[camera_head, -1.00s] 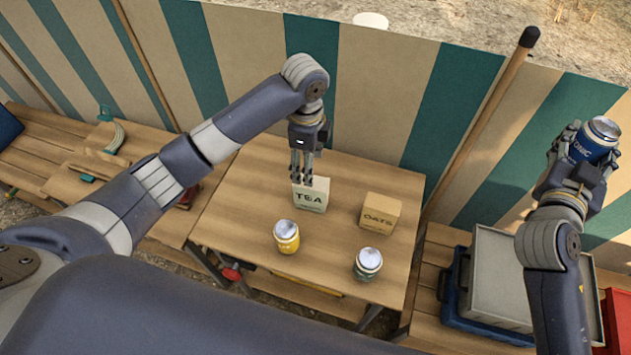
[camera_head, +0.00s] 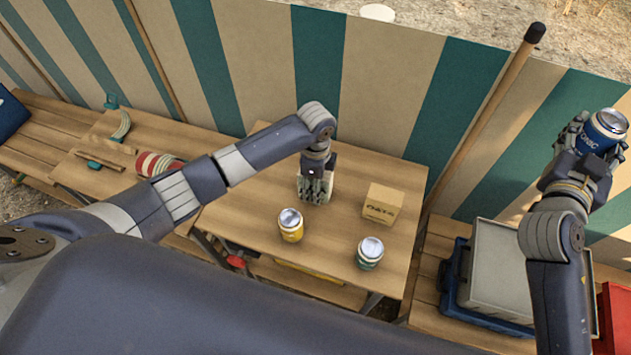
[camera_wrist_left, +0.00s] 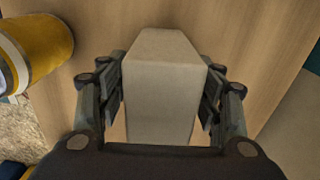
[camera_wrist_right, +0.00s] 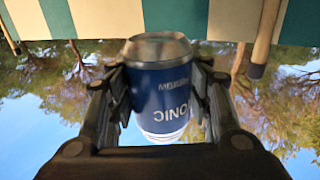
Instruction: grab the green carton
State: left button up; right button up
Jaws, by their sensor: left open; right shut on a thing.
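The pale green tea carton (camera_head: 331,184) stands on the wooden table, largely hidden by my left gripper (camera_head: 315,193) in the head view. In the left wrist view the carton (camera_wrist_left: 160,85) is between the two fingers of my left gripper (camera_wrist_left: 162,100). These fingers are open, one on each side of it. My right gripper (camera_head: 578,140) is shut on a blue tonic can (camera_head: 606,128), held up at the right, away from the table. The can (camera_wrist_right: 160,88) also shows between the fingers in the right wrist view.
On the table (camera_head: 250,205), a yellow can (camera_head: 291,226) stands in front of the carton, a green can (camera_head: 369,253) front right, and a tan oats box (camera_head: 382,204) to the right. A striped windbreak (camera_head: 385,90) stands behind. A grey crate (camera_head: 490,265) is at the right.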

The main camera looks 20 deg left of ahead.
pick_arm(q)
jog(key=shift+c, duration=0.2)
jog(key=c, duration=0.9)
